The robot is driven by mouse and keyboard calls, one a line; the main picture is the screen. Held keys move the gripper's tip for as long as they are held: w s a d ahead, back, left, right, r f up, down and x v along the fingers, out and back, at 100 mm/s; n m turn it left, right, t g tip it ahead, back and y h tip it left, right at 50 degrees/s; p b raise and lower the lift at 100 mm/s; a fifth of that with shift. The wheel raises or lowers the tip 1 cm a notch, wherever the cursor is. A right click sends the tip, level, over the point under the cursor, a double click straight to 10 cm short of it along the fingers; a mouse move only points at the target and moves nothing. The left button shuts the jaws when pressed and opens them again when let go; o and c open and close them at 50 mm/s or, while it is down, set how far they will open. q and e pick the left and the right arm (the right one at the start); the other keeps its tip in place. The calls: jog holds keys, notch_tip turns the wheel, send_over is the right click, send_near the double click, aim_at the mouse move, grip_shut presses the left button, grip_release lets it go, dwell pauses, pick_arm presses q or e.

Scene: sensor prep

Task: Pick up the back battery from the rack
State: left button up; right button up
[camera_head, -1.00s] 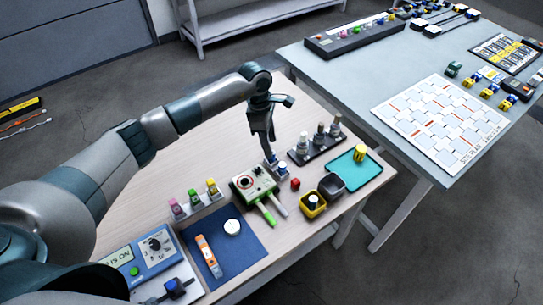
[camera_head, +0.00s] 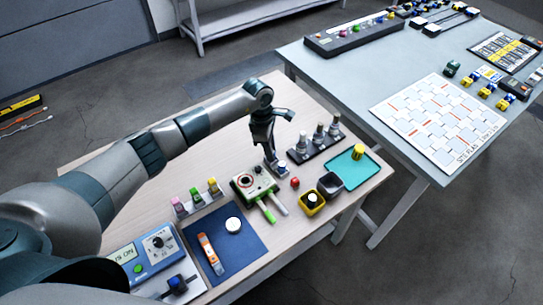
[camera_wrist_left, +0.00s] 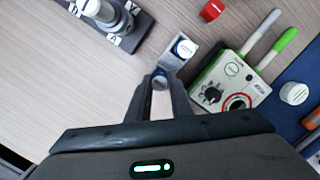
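A small pale rack (camera_wrist_left: 174,60) holds two upright batteries with blue and white tops. The front battery (camera_wrist_left: 183,48) stands clear of my gripper. The back battery (camera_wrist_left: 160,80) is between the fingertips of my left gripper (camera_wrist_left: 160,84). In the head view my left gripper (camera_head: 273,160) points down at the rack, beside the cream meter box, and hides most of the back battery. The fingers flank this battery closely; I cannot tell whether they press on it. My right gripper is not in view.
The meter box (camera_head: 252,182) with green and white probes is close beside the rack. A dark stand (camera_head: 318,149) with grey knobbed pieces is behind it. A red block (camera_head: 295,182), yellow cup (camera_head: 312,204) and teal tray (camera_head: 352,170) are nearby. Bare wood lies left of the gripper.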

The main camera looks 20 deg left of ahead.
pick_arm(q)
grip_shut()
